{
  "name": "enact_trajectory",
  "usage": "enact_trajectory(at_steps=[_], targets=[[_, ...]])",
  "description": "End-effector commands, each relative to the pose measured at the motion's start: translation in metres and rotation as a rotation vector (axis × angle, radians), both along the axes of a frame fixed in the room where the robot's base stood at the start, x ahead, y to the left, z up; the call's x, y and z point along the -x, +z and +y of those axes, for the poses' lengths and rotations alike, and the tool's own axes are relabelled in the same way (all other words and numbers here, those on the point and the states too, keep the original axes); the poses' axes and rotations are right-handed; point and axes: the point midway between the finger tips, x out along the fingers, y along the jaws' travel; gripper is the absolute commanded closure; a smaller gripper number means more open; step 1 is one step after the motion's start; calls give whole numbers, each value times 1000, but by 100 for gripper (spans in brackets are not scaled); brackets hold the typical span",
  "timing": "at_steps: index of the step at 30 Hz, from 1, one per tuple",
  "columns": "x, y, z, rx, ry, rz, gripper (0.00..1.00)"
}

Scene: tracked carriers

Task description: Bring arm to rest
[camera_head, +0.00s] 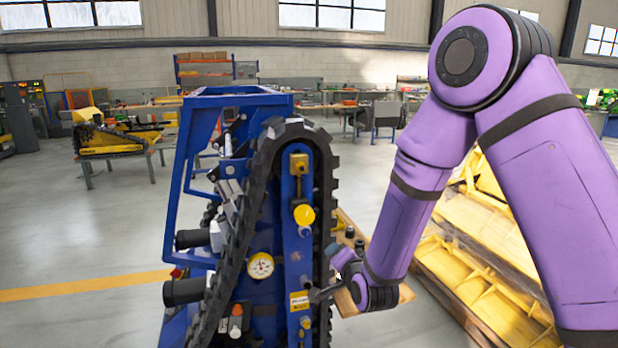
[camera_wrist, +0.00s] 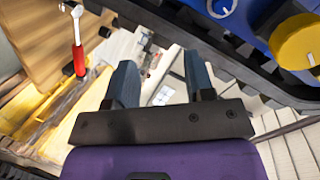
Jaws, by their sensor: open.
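My arm is the purple one, bent high on the right in the head view, with the forearm hanging down. My gripper (camera_head: 322,293) is at its lower end, close to the right side of the blue tracked carrier (camera_head: 187,140). In the wrist view my gripper (camera_wrist: 160,90) shows two grey-blue fingers set apart with nothing between them. The carrier's black track (camera_head: 250,205) and its blue side panel with a yellow knob (camera_wrist: 296,42) lie just beyond the fingers. I cannot tell from the head view whether the fingers touch the carrier.
Yellow metal parts (camera_head: 480,265) fill the right floor. A bench with a yellow part (camera_head: 108,140) stands at the left. The left floor is open.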

Motion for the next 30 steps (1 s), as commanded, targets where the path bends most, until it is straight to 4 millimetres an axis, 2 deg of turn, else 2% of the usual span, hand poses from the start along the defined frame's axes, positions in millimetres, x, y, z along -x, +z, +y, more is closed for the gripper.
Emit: enact_trajectory(at_steps=[1, 3, 8, 14, 23, 30], targets=[[-2, 18, -8, 30, 3, 8, 51], [-1, 36, -17, 77, 14, 31, 51], [8, 76, -40, 185, 42, 83, 51], [30, 123, -72, 319, 80, 153, 51], [87, 183, -123, 508, 146, 266, 51], [150, 219, -162, 643, 206, 365, 51]])
